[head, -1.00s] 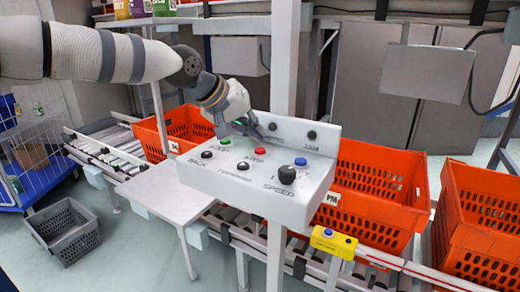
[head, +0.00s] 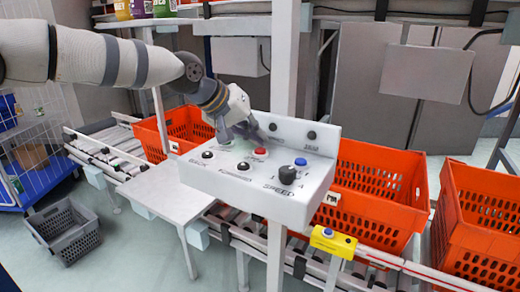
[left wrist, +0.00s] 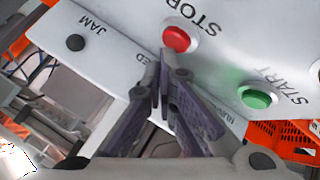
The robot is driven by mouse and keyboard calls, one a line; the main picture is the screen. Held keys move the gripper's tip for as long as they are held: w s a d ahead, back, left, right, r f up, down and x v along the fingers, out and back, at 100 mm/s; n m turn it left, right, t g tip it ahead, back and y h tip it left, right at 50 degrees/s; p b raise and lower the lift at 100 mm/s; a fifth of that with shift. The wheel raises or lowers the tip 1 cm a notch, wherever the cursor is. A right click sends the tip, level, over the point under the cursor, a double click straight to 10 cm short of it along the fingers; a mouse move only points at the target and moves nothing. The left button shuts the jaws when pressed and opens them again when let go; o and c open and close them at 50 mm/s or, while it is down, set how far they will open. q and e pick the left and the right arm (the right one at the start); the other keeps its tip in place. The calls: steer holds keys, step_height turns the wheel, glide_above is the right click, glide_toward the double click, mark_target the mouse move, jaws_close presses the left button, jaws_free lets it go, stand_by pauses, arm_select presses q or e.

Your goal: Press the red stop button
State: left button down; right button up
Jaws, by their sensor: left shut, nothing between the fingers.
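The red stop button (head: 260,153) sits on top of the pale grey control box, right of my left gripper (head: 236,137) in the head view. In the left wrist view the red button (left wrist: 176,39) lies under the word STOP, just beyond the fingertips of my left gripper (left wrist: 170,68). The fingers are shut and empty. I cannot tell the exact gap to the panel. The green START button (left wrist: 256,99) shows to the right in the wrist view; in the head view the gripper hides it. My right gripper is not in view.
The control box (head: 225,183) also carries a dark speed knob (head: 287,174), a blue button (head: 300,161) and several black buttons. Its raised back panel stands close behind my gripper. Orange totes (head: 370,210) sit on the conveyor behind. A yellow box (head: 333,242) is below.

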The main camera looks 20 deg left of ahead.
arm_select(q)
steer(key=shift+f, duration=0.55)
stand_by(0.7)
steer(key=shift+r, duration=0.95)
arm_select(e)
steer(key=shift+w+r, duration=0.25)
arm_select(q)
steer(key=shift+r, duration=0.1)
step_height(320, 180, up, 3)
steer(key=shift+f+p, duration=0.2)
steer(key=shift+p, duration=0.15)
steer(key=shift+r, duration=1.1)
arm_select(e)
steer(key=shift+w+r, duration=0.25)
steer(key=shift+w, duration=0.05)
